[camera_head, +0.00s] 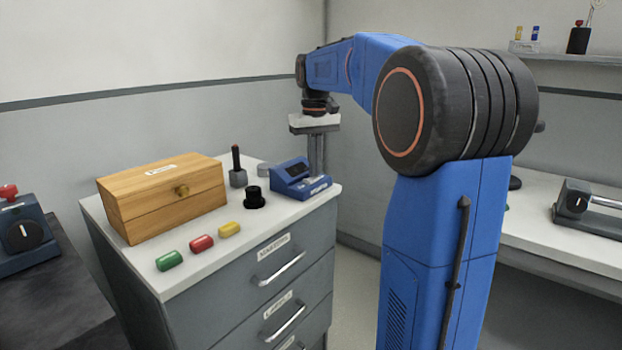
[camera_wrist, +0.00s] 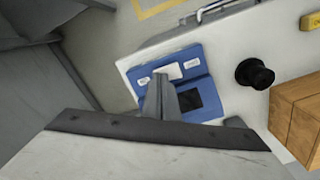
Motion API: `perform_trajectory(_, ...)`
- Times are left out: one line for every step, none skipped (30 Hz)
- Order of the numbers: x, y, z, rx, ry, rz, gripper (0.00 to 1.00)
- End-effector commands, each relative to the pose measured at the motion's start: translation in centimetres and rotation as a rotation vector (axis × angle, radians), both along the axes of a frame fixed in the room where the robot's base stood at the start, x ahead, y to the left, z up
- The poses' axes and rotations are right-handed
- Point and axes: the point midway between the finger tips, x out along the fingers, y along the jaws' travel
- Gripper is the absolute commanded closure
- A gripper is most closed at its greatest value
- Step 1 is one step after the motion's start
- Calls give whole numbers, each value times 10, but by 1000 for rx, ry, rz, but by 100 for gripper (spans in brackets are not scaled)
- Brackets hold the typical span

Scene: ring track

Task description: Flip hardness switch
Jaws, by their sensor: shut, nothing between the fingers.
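A blue instrument (camera_head: 302,180) with a dark sloped screen stands at the right end of the drawer cabinet's white top. In the wrist view the blue instrument (camera_wrist: 207,108) shows a white switch-like piece (camera_wrist: 168,72) between two small white labels, too small to read. My gripper (camera_head: 317,172) points down beside or just behind the instrument. In the wrist view my gripper (camera_wrist: 158,80) has its fingers together and empty, their tips over the instrument near the white piece. I cannot tell if they touch it. The fingers hide part of the instrument.
The white cabinet top (camera_head: 215,250) also holds a wooden box (camera_head: 165,200), a black knob-like part (camera_head: 254,198), a dark upright handle (camera_head: 237,170) and green, red and yellow cylinders (camera_head: 201,243). A bench with another device (camera_head: 572,203) stands at right.

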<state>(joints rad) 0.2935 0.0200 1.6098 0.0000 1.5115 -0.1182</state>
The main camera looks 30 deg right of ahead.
Motion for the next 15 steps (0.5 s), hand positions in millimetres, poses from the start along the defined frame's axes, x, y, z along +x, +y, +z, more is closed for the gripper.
perform_trajectory(0, 0, -1, 0, 0, 0, 100)
perform_trajectory(0, 0, -1, 0, 0, 0, 100)
perform_trajectory(0, 0, -2, 0, 0, 0, 100)
perform_trajectory(0, 0, -2, 0, 0, 0, 100)
perform_trajectory(0, 0, -2, 0, 0, 0, 100)
perform_trajectory(0, 0, -1, 0, 1, 0, 100)
perform_trajectory(0, 0, -1, 0, 1, 0, 100)
perform_trajectory(0, 0, 0, 0, 1, 0, 100)
perform_trajectory(0, 0, 2, 0, 1, 0, 100)
perform_trajectory(0, 0, 4, 0, 1, 0, 100)
perform_trajectory(0, 0, 6, 0, 1, 0, 100)
perform_trajectory(0, 0, 9, 0, 0, 0, 100)
perform_trajectory(0, 0, 11, 0, 0, 0, 100)
perform_trajectory(0, 0, 13, 0, 0, 0, 100)
perform_trajectory(0, 0, 16, 0, 0, 0, 100)
